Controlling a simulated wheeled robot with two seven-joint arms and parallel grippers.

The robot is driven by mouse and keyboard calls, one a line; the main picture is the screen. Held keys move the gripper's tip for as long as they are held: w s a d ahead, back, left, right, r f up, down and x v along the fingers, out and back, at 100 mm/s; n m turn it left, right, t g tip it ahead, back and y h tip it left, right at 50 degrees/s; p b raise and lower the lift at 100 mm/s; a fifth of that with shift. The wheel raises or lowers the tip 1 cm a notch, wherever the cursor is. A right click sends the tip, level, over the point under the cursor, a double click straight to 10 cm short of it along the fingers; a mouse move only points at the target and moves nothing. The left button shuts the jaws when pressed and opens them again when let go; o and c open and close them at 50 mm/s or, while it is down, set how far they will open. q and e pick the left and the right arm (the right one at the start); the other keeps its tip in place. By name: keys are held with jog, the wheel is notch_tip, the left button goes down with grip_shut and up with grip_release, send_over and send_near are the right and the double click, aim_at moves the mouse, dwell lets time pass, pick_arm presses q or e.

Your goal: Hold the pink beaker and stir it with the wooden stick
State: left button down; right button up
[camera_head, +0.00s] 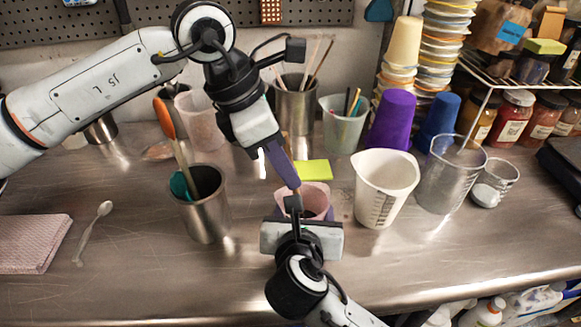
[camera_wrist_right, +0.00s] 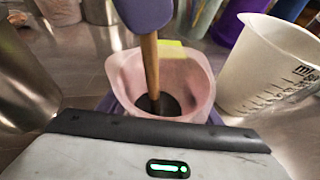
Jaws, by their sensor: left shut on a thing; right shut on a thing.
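The pink beaker (camera_head: 319,194) stands upright near the middle of the steel table. My right gripper (camera_head: 302,214) is shut around it from the front, and its purple fingers show on both sides of the beaker (camera_wrist_right: 192,85) in the right wrist view. My left gripper (camera_head: 284,172) is above the beaker, with its purple fingers pointing down, shut on the wooden stick (camera_wrist_right: 151,68). The stick's lower end is inside the beaker, near vertical, in dark contents at the bottom. Its tip is hidden there. In the head view the stick is mostly hidden.
A white measuring jug (camera_head: 386,190) stands close to the right, with a clear beaker (camera_head: 449,177) beyond it. A steel cup (camera_head: 205,208) holding utensils stands at left. A yellow-green block (camera_head: 314,170) lies behind the beaker. The table's front left is mostly clear.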

pick_arm(q)
jog(key=shift+w+d+r+v, duration=0.15)
jog(key=shift+d+v, duration=0.2)
jog(key=shift+v, duration=1.35)
jog(key=shift+w+d+r+v, duration=0.15)
jog(key=shift+d+v, duration=0.2)
jog(key=shift+v, duration=1.35)
jog(key=shift+s+d+r+v, duration=0.15)
jog(key=shift+d+v, duration=0.2)
jog(key=shift+v, duration=1.4)
jog(key=shift+w, duration=0.15)
jog(key=shift+r, duration=0.1)
notch_tip(320, 180, up, 11)
send_over(284, 133)
jog(key=a, duration=0.1)
jog(key=shift+a, duration=0.2)
pick_arm(e)
jog(key=o, duration=1.2)
